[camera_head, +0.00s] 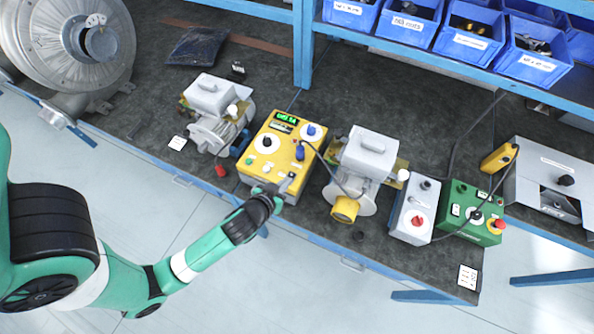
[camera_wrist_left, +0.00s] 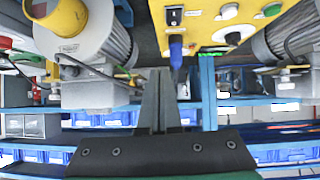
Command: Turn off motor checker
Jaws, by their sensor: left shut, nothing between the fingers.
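The motor checker appears to be the yellow box (camera_head: 259,166) in the middle of the bench. Its small display (camera_head: 287,118) is lit with green characters. White dials, small buttons and a blue plug are on its top. In the left wrist view, the yellow panel (camera_wrist_left: 205,30) fills the top, with a black rocker switch (camera_wrist_left: 174,17) near its edge; its position is too small to tell. My left gripper (camera_head: 283,188) is shut and empty at the box's front right corner, close to that switch. In the left wrist view its fingers (camera_wrist_left: 160,72) point toward the panel. My right gripper is out of view.
Motors stand on both sides, one left (camera_head: 212,125) and one right with a yellow connector (camera_head: 345,208). A grey box (camera_head: 413,208) and a green box (camera_head: 471,210) stand further right. Blue bins (camera_head: 408,24) line the shelf behind. Cables cross the bench.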

